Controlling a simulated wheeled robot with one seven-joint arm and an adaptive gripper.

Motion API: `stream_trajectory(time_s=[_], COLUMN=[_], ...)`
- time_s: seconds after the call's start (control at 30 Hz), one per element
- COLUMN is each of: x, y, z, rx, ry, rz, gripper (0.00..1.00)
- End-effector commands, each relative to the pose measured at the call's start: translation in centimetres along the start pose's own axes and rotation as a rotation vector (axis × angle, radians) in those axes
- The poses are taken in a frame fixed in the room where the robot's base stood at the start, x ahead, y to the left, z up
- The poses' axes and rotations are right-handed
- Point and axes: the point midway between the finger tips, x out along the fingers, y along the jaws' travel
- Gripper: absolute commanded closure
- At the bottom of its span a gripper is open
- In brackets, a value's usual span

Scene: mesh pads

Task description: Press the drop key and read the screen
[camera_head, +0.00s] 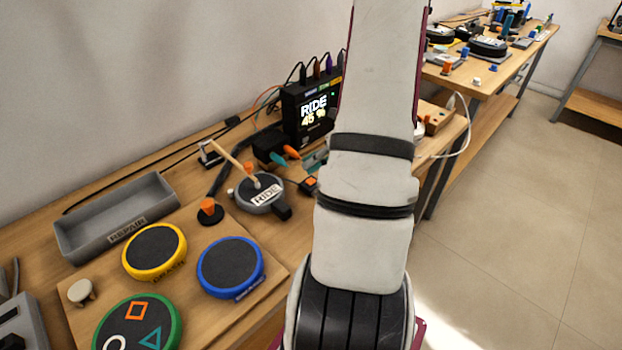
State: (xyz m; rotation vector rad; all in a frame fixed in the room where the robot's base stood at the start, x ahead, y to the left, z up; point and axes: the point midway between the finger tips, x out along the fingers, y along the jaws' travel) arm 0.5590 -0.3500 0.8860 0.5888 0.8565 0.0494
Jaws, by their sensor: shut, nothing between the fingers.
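The black module's screen (315,108) is lit and shows "RIDE" in white, with a smaller yellowish line under it that looks like "45 %". A small black block with an orange top (310,184) lies on the bench below the module, partly beside my arm. I cannot read a label on it, and no key marked "drop" can be made out. My arm stands across the middle of the view and hides the bench behind it. My gripper is not in view.
A grey pad marked "RIDE" (261,203) has a wooden stick across it. Yellow (183,251), blue (259,268) and green (175,338) pads sit on a wooden board. A grey tray marked "REPAIR" (80,240) lies at the left. Cables run along the wall. Floor at right is clear.

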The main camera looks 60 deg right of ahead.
Motion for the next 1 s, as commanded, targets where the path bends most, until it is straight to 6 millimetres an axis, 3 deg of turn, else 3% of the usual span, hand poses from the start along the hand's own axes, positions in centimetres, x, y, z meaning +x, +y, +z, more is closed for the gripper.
stream_trajectory(time_s=[0.53,1.0], x=[-3.7,-3.8], y=[2.6,2.7], z=[2.5,2.7], rx=[-0.001,0.0], ry=[0.0,0.0], rz=[0.0,0.0], gripper=[1.0,1.0])
